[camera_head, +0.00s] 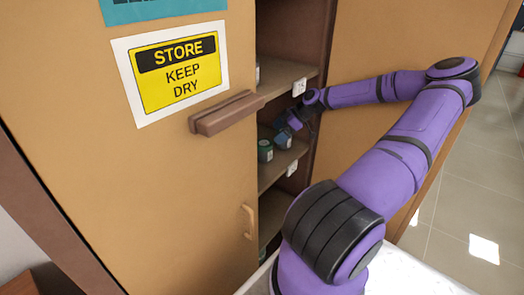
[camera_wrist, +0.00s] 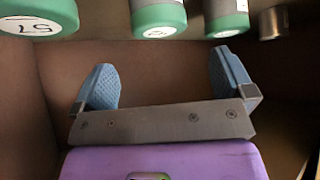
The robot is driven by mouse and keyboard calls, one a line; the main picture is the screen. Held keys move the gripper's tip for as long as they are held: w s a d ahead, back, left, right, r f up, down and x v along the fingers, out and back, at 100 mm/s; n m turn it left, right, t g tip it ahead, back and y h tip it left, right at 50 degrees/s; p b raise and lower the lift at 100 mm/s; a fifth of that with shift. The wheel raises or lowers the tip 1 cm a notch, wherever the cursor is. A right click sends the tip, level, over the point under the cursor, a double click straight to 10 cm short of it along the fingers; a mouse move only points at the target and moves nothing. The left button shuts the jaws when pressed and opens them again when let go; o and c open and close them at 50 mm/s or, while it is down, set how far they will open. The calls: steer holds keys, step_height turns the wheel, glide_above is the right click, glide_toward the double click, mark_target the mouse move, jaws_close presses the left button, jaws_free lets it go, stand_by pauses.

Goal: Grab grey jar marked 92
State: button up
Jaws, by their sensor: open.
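My gripper (camera_wrist: 165,82) is open in the wrist view, with two blue pads wide apart and nothing between them. Several jars with pale grey and green parts cross the top edge. The left jar (camera_wrist: 38,22) has a white label reading 57. The middle jar (camera_wrist: 158,18) and right jar (camera_wrist: 227,20) have labels I cannot read. No 92 is legible, so I cannot tell which jar is the one marked 92. In the head view my gripper (camera_head: 291,125) is inside the cupboard, beside a green jar (camera_head: 265,151) on a shelf.
A small metallic item (camera_wrist: 272,23) is at the top right of the wrist view. The cupboard door (camera_head: 130,160) with a brown handle (camera_head: 226,112) stands left of the opening. An upper shelf (camera_head: 283,78) is above my gripper. Cupboard side walls flank the narrow opening.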

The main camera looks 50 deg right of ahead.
mark_target(265, 143)
steer(key=x, duration=0.8)
steer(key=shift+w+f, duration=0.1)
steer(key=shift+f, duration=0.3)
steer(key=shift+c, duration=0.5)
steer(key=c, duration=1)
steer(key=shift+r, duration=0.2)
